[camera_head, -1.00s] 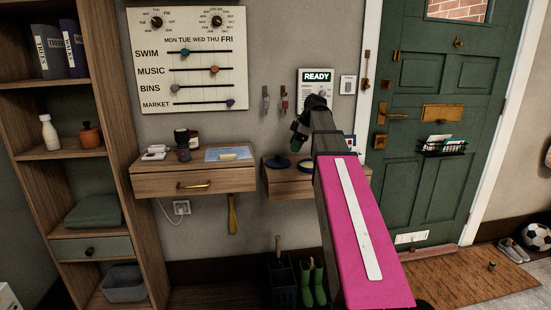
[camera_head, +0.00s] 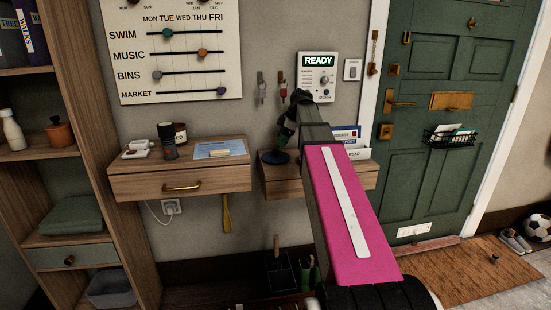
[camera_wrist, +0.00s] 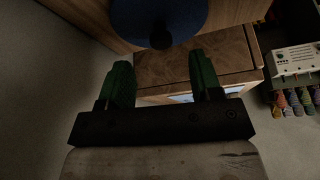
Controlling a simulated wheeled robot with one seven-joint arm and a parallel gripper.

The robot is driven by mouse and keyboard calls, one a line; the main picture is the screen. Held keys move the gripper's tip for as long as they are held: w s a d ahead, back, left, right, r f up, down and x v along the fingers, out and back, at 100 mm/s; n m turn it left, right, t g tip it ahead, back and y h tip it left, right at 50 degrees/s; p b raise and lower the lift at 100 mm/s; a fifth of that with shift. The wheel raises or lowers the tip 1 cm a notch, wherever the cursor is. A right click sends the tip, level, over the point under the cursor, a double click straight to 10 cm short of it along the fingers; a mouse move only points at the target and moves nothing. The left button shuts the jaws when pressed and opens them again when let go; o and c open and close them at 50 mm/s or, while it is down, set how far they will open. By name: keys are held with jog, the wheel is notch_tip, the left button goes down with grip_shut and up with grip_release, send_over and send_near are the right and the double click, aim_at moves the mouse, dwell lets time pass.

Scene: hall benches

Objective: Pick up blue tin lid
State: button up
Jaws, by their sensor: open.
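A round blue lid (camera_head: 270,157) lies on the small wooden wall shelf (camera_head: 312,184) to the right in the head view; my gripper and arm hide part of its surroundings. In the wrist view a dark blue disc (camera_wrist: 190,18) with a dark knob at its edge shows at the top, cut off by the frame. My gripper (camera_wrist: 158,66) is open, its two green fingers apart with nothing between them. The disc is beyond the fingertips, apart from them. In the head view my gripper (camera_head: 286,134) hangs just above and right of the lid.
The left drawer shelf (camera_head: 180,182) holds a dark cylinder (camera_head: 167,140), a jar and a blue sheet (camera_head: 220,150). White holders with cards (camera_head: 352,146) stand on the right shelf behind my arm.

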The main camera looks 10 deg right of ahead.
aim_at(276, 150)
jog(key=shift+x, duration=2.8)
jog(key=shift+r, duration=0.1)
jog(key=c, duration=1)
